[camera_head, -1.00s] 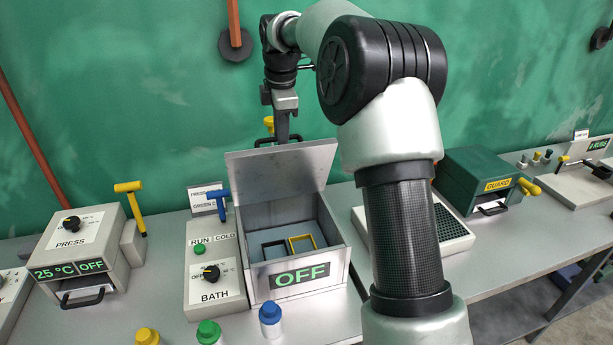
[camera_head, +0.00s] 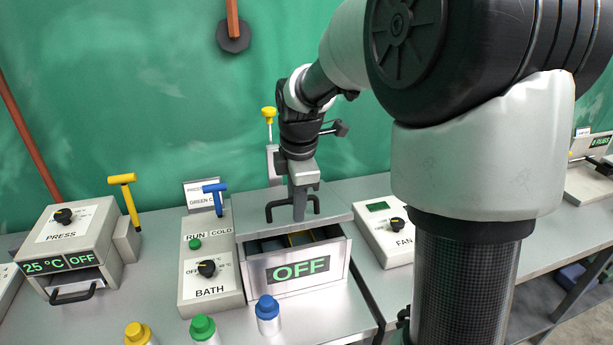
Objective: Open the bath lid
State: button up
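The bath (camera_head: 292,274) is a grey box with a green OFF display on its front. Its lid (camera_head: 333,219) is a flat grey plate, low over the box and slightly raised, with a dark gap along the front. Inside the gap, parts of a dark frame and a yellow frame (camera_head: 300,238) show. A black handle (camera_head: 271,212) stands on the lid's top. My gripper (camera_head: 299,212) points down at the middle of this handle and appears shut on it. The fingers are seen edge-on, so their exact hold is partly hidden.
The bath control panel (camera_head: 210,268) with a blue T-lever (camera_head: 216,198) stands left of the box. Blue (camera_head: 268,316), green (camera_head: 203,330) and yellow (camera_head: 138,334) capped bottles stand in front. A FAN unit (camera_head: 385,232) is to the right, near my arm.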

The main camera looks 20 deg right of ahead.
jog(key=f, duration=0.1)
jog(key=s+f+b, duration=0.1)
jog(key=shift+f, duration=0.35)
jog(key=s+r+p, duration=0.1)
jog(key=s+r, duration=0.2)
jog(key=r, duration=1.4)
jog(key=shift+s+a+r+m+t+p, duration=0.1)
jog(key=shift+s+r+m+t+p, duration=0.1)
jog(key=shift+s+m, duration=0.65)
jog(key=shift+s+a+r+m+t+p, duration=0.1)
jog(key=shift+s+r+m+p, duration=0.1)
jog(key=shift+s+m, duration=0.55)
jog(key=shift+s+r+m+t+p, duration=0.1)
jog(key=shift+s+r+m+p, duration=0.1)
jog(key=shift+s+m, duration=0.65)
jog(key=shift+s+n, duration=0.2)
jog(key=shift+n, duration=0.05)
